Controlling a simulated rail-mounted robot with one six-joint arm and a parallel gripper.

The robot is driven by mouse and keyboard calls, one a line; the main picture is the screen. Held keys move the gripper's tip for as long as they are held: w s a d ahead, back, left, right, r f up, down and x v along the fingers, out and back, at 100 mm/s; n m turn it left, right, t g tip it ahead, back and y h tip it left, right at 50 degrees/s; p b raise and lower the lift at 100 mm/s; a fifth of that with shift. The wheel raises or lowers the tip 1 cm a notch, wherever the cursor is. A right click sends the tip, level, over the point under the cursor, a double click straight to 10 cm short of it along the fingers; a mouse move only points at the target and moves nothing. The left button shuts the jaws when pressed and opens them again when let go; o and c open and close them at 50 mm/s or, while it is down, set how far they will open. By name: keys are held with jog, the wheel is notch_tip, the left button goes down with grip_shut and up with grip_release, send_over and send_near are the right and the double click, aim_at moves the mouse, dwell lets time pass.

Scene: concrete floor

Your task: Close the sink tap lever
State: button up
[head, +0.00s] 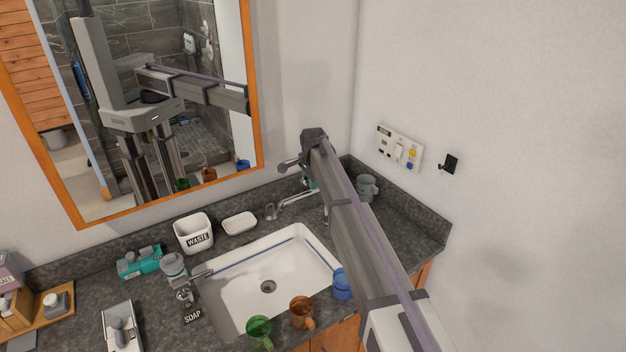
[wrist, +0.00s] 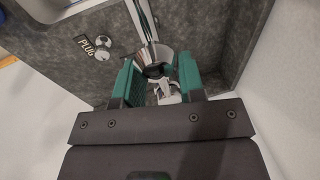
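The chrome sink tap shows in the wrist view, its long bar (wrist: 146,25) running up the picture from a rounded body. That body stands between the two green fingers of my gripper (wrist: 158,74). The fingers are spread, with a visible gap on each side of the metal. A paler metal piece sits lower between the fingers; I cannot tell how the lever is turned. In the head view the tap's spout (head: 297,199) shows left of my arm, and my arm hides much of the tap. My gripper's green part (head: 311,184) barely shows there.
The white sink basin (head: 290,250) is left of my arm. Green (head: 259,332), brown (head: 302,313) and blue (head: 342,284) cups stand at its front edge. A grey mug (head: 367,188) is near the right wall. A PLUG label (wrist: 92,53) lies beside knobs.

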jog(key=shift+a, duration=0.15)
jog(key=shift+d+r, duration=0.15)
jog(key=shift+d, duration=0.05)
jog(key=shift+r+p, duration=0.3)
jog(key=shift+p, duration=0.1)
jog(key=p+v, duration=0.9)
jog(key=v, duration=0.1)
jog(key=shift+a+p, duration=0.15)
jog(key=shift+p, duration=0.25)
